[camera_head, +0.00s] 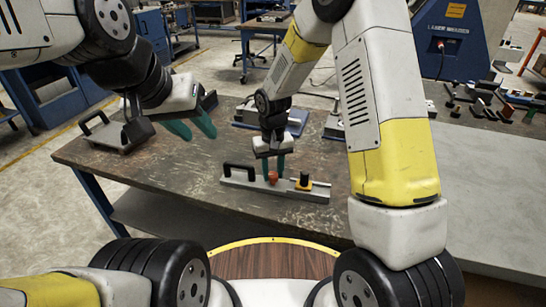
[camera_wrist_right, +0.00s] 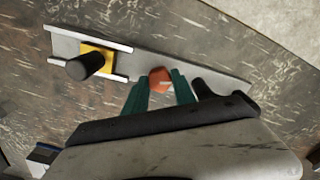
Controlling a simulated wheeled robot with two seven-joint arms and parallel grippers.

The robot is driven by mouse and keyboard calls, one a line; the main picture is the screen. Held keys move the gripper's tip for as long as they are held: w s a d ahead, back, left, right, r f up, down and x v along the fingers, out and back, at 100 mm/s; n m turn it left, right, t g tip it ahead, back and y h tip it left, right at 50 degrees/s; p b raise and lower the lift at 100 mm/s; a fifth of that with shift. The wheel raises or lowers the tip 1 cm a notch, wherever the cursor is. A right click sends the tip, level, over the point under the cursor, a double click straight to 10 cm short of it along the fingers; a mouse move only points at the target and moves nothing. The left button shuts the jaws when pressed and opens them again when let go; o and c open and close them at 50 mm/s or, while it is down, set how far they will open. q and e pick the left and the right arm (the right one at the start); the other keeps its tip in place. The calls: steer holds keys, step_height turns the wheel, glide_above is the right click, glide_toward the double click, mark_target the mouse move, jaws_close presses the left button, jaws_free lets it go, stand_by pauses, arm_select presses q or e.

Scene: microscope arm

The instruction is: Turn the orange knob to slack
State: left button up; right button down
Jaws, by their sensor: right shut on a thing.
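The orange knob (camera_head: 273,177) stands on a grey bar-shaped plate (camera_head: 318,194) on the table. My right gripper (camera_head: 273,175) reaches down from above and is shut on the knob. In the right wrist view the orange knob (camera_wrist_right: 160,79) shows between the two green fingertips (camera_wrist_right: 161,80). The same plate carries a black handle (camera_head: 238,170) left of the knob and a yellow block with a black knob (camera_head: 303,182) right of it. My left gripper (camera_head: 196,128) is open and empty, raised above the table's left part, well away from the plate.
A second grey plate with a black handle (camera_head: 95,124) lies at the table's left end. More grey and blue fixtures (camera_head: 297,121) stand behind the right gripper. Small dark parts (camera_head: 480,103) lie at the back right. The table's front (camera_head: 200,205) is clear.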

mark_target(273, 174)
steer(key=n, duration=0.4)
steer(key=shift+n, duration=0.3)
steer(key=n, duration=0.5)
stand_by(1.0)
steer(key=c, duration=1)
jaws_free()
steer(key=shift+c, duration=0.2)
steer(key=shift+r, duration=3.95)
